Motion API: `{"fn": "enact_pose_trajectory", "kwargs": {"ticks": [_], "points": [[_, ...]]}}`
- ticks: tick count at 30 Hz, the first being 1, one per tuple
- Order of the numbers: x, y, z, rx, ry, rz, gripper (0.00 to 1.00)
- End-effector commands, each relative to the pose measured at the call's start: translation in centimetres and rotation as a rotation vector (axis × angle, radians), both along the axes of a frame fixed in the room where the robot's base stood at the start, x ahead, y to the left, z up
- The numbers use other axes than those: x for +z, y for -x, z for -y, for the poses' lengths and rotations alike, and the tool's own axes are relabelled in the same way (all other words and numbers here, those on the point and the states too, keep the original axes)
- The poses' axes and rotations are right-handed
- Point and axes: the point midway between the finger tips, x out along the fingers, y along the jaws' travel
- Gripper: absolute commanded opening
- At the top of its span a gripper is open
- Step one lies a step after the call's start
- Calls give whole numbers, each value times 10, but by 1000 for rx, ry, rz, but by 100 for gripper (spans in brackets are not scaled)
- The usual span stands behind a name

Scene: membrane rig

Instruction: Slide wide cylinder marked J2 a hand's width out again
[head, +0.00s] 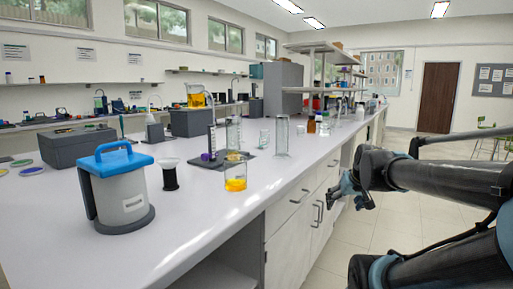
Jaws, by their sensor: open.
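A wide clear glass cylinder (283,138) stands upright on the white bench near its front edge. Another clear cylinder (233,133) stands to its left, farther back, near a dark base plate. A slim dark-topped cylinder (211,140) stands on that plate. No J2 mark is readable on any of them at this size. My gripper (345,190) is off the right side of the bench, beside the drawer fronts and below the bench top. It is open and empty, apart from all the glassware.
A glass beaker with orange liquid (235,184) stands near the bench's front edge. A grey container with a blue lid (116,190) and a small black-and-white vessel (169,175) stand to the left. The bench's front strip (300,177) is clear.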

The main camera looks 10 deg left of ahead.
Motion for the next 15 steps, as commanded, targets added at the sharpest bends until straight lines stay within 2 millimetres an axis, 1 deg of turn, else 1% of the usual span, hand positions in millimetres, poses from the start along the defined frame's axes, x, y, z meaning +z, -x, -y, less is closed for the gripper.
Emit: {"fn": "enact_pose_trajectory", "kwargs": {"ticks": [1, 2, 3, 5, 6, 8, 9, 15], "points": [[15, -22, -19, 54, -30, 58, 78], [23, -34, -31, 91, -48, 93, 78], [33, -47, -48, 141, -72, 136, 78], [47, -64, -76, 218, -111, 202, 78], [56, -74, -95, 269, -137, 244, 78], [69, -86, -123, 342, -177, 307, 78], [77, -93, -142, 386, -202, 349, 78], [118, -121, -226, 550, -316, 565, 78]]}}
